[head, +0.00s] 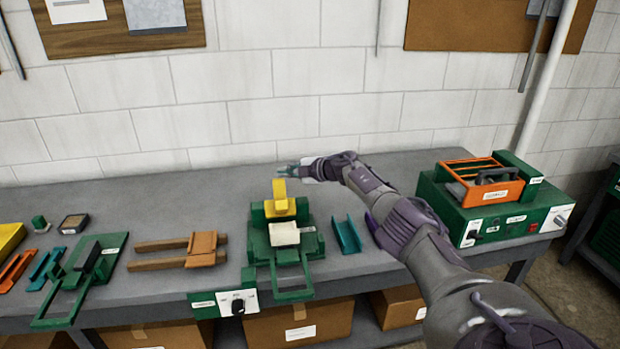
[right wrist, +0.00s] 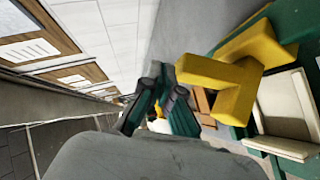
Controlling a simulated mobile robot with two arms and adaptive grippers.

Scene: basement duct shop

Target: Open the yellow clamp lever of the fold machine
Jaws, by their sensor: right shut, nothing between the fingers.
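The green fold machine (head: 312,245) stands on the bench in the middle of the head view, with a cream block on its bed. Its yellow clamp lever (head: 280,207) stands up at the back of the machine. In the right wrist view the lever (right wrist: 233,98) is a thick bent yellow bar, just right of my fingers. My right gripper (head: 287,171) is shut and empty. In the head view it appears just beyond the lever's top, towards the wall. I cannot tell whether it touches the lever. My left gripper is not in view.
A green box with an orange frame (head: 482,185) stands at the bench's right. Wooden bars (head: 160,264) and another green tool (head: 88,270) lie left. The bench strip along the wall is clear.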

